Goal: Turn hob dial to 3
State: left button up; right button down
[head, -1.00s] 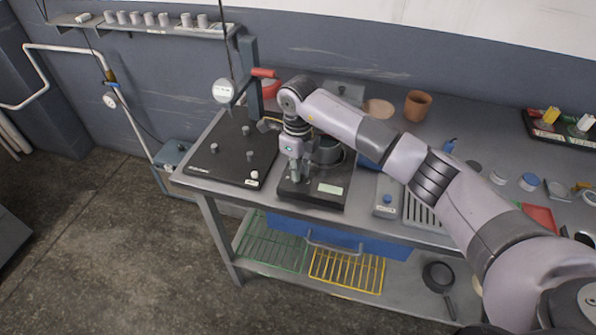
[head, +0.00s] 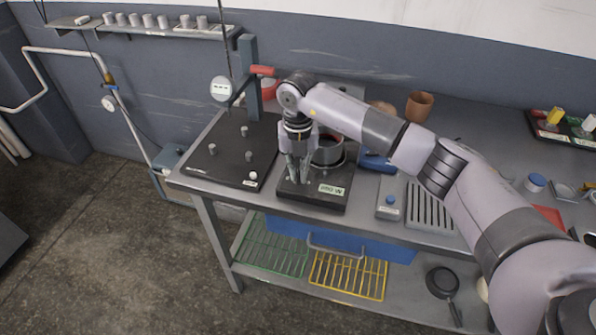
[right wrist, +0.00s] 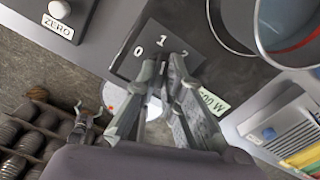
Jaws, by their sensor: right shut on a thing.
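The hob is a black block (head: 312,197) on the steel bench, with a grey pot (head: 328,150) on its top. My right gripper (head: 297,180) points down at the hob's front left corner, shut on the hob dial. In the right wrist view its fingertips (right wrist: 170,72) meet over the dial's place beside the white numbers 0, 1 (right wrist: 164,42) and 2. The fingers hide the dial, so its pointer cannot be read. My left gripper is out of view.
A black plate with grey pegs (head: 232,150) and a ZERO button lies left of the hob. A blue-knobbed box (head: 388,207) is to the right. My right arm crosses above the bench.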

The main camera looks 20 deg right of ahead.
jog(key=m, duration=0.6)
jog(key=shift+b, duration=0.35)
jog(key=m, duration=0.5)
jog(key=shift+m, duration=0.4)
jog(key=m, duration=0.5)
jog(key=shift+r+p, duration=0.1)
jog(key=shift+p, duration=0.2)
jog(key=m+p, duration=0.1)
jog(key=m, duration=0.4)
jog(key=shift+m, duration=0.3)
jog(key=c, duration=1.7)
grip_release()
